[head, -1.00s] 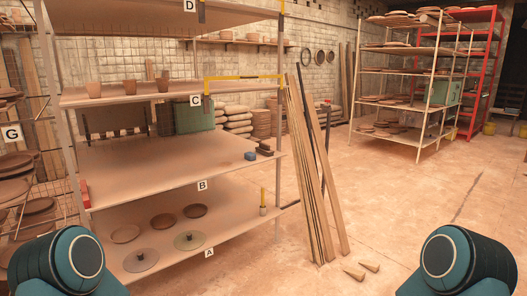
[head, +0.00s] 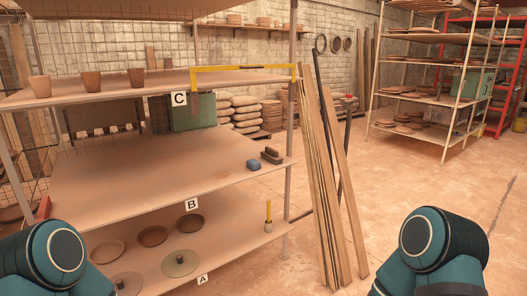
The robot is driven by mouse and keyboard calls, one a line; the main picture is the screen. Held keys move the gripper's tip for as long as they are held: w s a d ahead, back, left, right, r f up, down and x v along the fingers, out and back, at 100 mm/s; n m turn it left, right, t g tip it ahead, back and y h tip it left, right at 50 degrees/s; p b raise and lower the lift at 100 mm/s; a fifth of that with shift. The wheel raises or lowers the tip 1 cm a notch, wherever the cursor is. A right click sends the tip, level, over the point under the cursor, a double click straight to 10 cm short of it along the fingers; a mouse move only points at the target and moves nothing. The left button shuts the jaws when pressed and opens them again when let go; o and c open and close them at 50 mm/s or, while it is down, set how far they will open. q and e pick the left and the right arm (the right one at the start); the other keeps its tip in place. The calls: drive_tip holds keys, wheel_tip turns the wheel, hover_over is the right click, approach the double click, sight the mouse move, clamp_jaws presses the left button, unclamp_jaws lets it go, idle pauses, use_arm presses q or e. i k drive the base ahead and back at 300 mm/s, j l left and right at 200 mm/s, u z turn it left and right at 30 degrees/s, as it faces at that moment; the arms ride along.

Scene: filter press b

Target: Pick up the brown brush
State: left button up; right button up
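A dark brown block-shaped thing (head: 271,156), which looks like the brown brush, lies on the middle shelf board (head: 130,177) marked B. Neither gripper is in view.
Wooden planks (head: 322,180) lean beside the shelf's right end. A yellow stick stands in a small holder (head: 268,226) on the lower board, with several round dishes (head: 153,236) to its left. Cups (head: 91,81) stand on board C. Floor to the right is open.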

sight(271, 155)
drive_tip(key=i+l+u, duration=0.1)
drive_tip(key=i, duration=0.3)
drive_tip(key=i+l, duration=0.25)
drive_tip(key=i, duration=0.2)
drive_tip(key=i+l+u, duration=0.15)
drive_tip(key=i, duration=0.25)
